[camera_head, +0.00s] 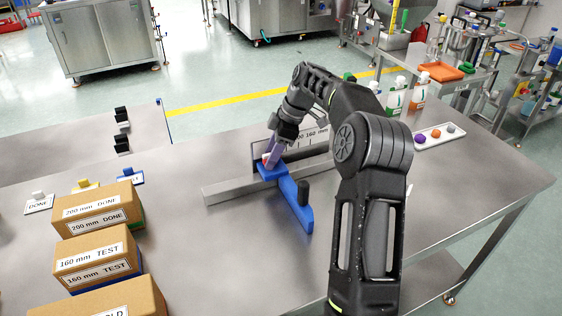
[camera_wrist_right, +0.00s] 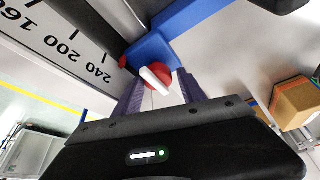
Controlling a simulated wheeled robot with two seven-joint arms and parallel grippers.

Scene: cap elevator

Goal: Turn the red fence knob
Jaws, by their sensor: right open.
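The red fence knob (camera_wrist_right: 152,80), with a white bar across it, sits on the blue fence (camera_wrist_right: 150,48) in the right wrist view. In the head view only a bit of the knob (camera_head: 265,157) shows at the end of the blue fence (camera_head: 296,209). My right gripper (camera_head: 271,153) is over the knob. Its purple fingers are open, one on each side of the knob in the wrist view (camera_wrist_right: 160,92). I cannot tell whether they touch it. My left gripper is not in view.
A scale plate (camera_wrist_right: 66,45) marked in millimetres stands behind a grey rail (camera_head: 228,189). Cardboard boxes (camera_head: 92,262) with labels are at the lower left. Bottles (camera_head: 395,96) and a tray with coloured knobs (camera_head: 421,143) are at the right. The table's front middle is clear.

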